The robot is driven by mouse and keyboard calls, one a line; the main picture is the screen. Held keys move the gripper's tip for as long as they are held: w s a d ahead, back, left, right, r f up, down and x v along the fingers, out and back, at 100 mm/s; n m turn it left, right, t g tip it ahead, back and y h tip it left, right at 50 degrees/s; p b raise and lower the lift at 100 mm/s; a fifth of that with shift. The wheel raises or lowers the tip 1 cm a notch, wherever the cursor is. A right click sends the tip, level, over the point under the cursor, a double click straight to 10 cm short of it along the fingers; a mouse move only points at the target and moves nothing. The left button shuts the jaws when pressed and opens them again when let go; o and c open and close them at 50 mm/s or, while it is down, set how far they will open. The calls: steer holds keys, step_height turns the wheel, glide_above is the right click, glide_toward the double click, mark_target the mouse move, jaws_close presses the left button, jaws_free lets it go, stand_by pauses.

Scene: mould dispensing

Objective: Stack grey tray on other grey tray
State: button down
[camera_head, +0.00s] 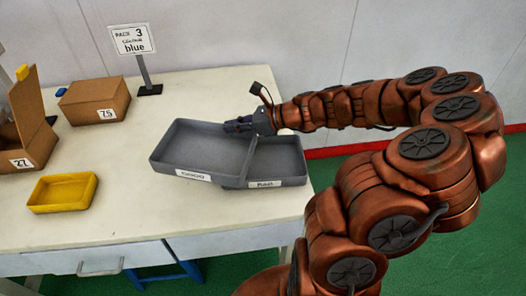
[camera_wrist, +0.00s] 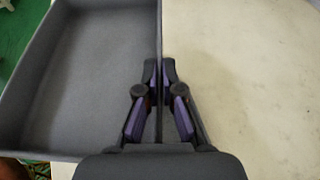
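Two grey trays with white front labels are at the right part of the table. The left grey tray (camera_head: 200,150) overlaps the left end of the right grey tray (camera_head: 282,158) and hides part of it. The left tray appears raised over it; I cannot tell whether they touch. My gripper (camera_head: 238,124) is at the back wall of the left tray, near its back right corner. In the wrist view my gripper (camera_wrist: 159,75) has its fingers closed on the wall of a grey tray (camera_wrist: 85,90), which appears empty. The other tray cannot be made out there.
A small yellow tray (camera_head: 62,192) lies at the front left. Cardboard boxes marked 75 (camera_head: 93,101) and 27 (camera_head: 30,135) stand at the left. The white table (camera_head: 120,215) is bare in front.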

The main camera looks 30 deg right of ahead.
steer(key=s+d+r+n+g+y+p, duration=0.2)
steer(key=s+n+g, duration=0.1)
steer(key=s, duration=0.9)
steer(key=w+d+p, duration=0.1)
steer(key=w+d, duration=0.2)
steer(key=d, duration=0.1)
steer(key=w+d+f, duration=0.1)
steer(key=w+d, duration=0.2)
steer(key=w, duration=0.1)
steer(key=w+d+p, duration=0.1)
steer(key=w+d, duration=0.2)
steer(key=d, duration=0.1)
steer(key=shift+w+d+f+p, duration=0.15)
steer(key=shift+w+d+p, duration=0.05)
steer(key=shift+d+p, duration=0.1)
steer(key=shift+f+p, duration=0.35)
steer(key=shift+f, duration=1.4)
steer(key=shift+f, duration=0.6)
steer(key=c, duration=1.3)
jaws_free()
